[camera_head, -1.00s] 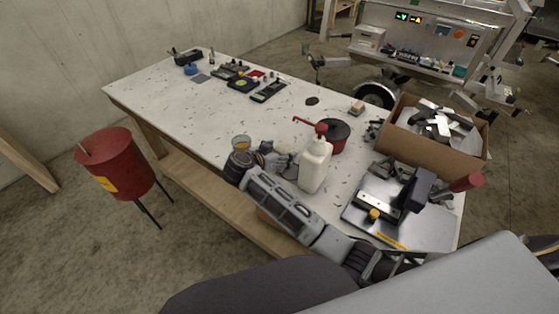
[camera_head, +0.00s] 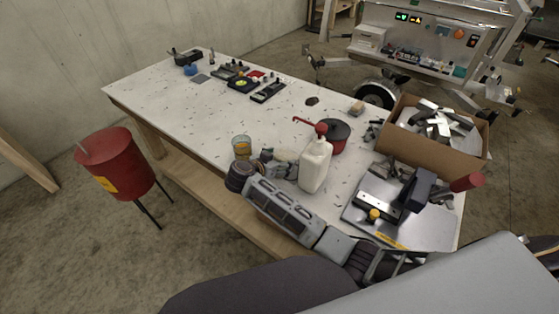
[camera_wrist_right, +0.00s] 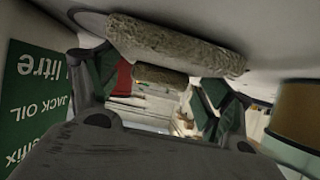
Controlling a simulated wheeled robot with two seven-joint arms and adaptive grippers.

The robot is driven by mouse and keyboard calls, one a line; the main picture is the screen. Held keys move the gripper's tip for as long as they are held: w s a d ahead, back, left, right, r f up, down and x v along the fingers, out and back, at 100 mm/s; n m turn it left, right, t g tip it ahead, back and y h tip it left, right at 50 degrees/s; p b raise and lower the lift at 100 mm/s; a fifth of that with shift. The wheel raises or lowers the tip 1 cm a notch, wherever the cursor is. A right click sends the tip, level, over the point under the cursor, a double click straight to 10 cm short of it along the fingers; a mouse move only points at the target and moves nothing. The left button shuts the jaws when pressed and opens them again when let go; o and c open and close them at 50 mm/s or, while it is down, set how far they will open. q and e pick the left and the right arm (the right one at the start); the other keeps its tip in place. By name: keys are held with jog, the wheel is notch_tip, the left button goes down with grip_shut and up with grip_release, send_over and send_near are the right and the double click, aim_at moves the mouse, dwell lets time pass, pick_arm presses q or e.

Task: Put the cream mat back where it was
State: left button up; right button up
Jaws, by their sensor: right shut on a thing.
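The cream mat (camera_head: 286,155) shows as a small pale patch on the white table, between the glass and the white bottle. My right gripper (camera_head: 279,164) is at it and shut on it, with the wrist bent back towards the bottle. In the right wrist view the mat (camera_wrist_right: 175,46) is a rough beige slab across the fingers of my right gripper (camera_wrist_right: 160,88). Most of the mat is hidden in the head view, and I cannot tell whether it touches the tabletop. My left gripper is out of view.
A white bottle (camera_head: 315,165) with a red pump stands close right of the gripper; a glass (camera_head: 241,147) stands close left. The table's left middle (camera_head: 190,110) is clear.

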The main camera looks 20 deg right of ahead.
jog(key=shift+f, duration=0.15)
jog(key=o, duration=1)
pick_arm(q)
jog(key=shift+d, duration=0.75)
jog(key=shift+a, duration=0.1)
